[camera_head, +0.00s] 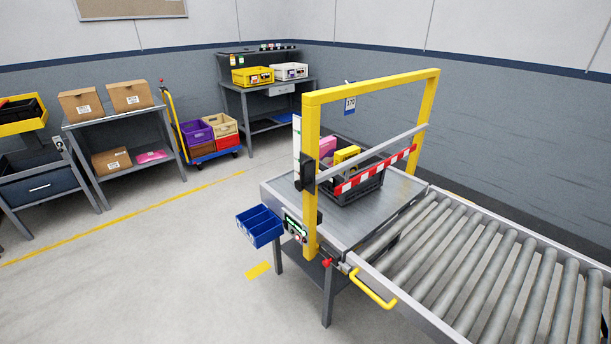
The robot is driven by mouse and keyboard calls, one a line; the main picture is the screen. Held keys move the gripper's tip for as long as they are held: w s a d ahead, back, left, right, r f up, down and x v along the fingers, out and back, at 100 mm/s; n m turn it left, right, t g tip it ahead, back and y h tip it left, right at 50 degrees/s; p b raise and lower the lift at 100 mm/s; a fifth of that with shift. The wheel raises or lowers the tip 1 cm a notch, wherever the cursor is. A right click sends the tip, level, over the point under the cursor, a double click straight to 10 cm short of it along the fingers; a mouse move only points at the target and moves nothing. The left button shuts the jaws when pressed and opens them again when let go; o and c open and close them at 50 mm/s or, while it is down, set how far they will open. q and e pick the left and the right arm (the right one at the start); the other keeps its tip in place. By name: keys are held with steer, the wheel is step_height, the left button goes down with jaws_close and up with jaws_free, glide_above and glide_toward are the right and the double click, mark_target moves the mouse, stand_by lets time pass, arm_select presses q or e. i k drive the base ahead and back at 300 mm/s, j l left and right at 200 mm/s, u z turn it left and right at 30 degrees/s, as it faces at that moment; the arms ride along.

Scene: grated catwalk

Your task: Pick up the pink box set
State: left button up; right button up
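A pink box-shaped item (327,147) stands in a dark crate (362,190) on the metal table at the end of the roller conveyor. A yellow box (346,155) stands beside it, and a yellow post hides part of the crate's left side. Another pink item (151,156), flat, lies on the lower shelf of the grey rack at left. I cannot tell from this distance which pink item is a box set. Neither of my grippers is in view.
A yellow frame (312,200) with a red-and-white striped bar (376,170) stands across the table in front of the crate. A blue bin (259,225) hangs at the table's left side. The roller conveyor (480,270) fills the right. The floor at left is clear.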

mark_target(327, 146)
steer(key=i+j+u, duration=1.15)
steer(key=i+u, duration=0.4)
steer(key=i, duration=0.15)
steer(key=i+j, duration=0.1)
steer(key=i, duration=0.7)
steer(key=i+j+z, duration=0.1)
steer(key=i+z, duration=0.4)
steer(key=i, duration=0.3)
steer(key=i+z, duration=1.1)
steer(key=z, duration=0.15)
steer(key=i+j+z, duration=0.15)
steer(key=i+z, duration=0.15)
steer(key=z, duration=0.15)
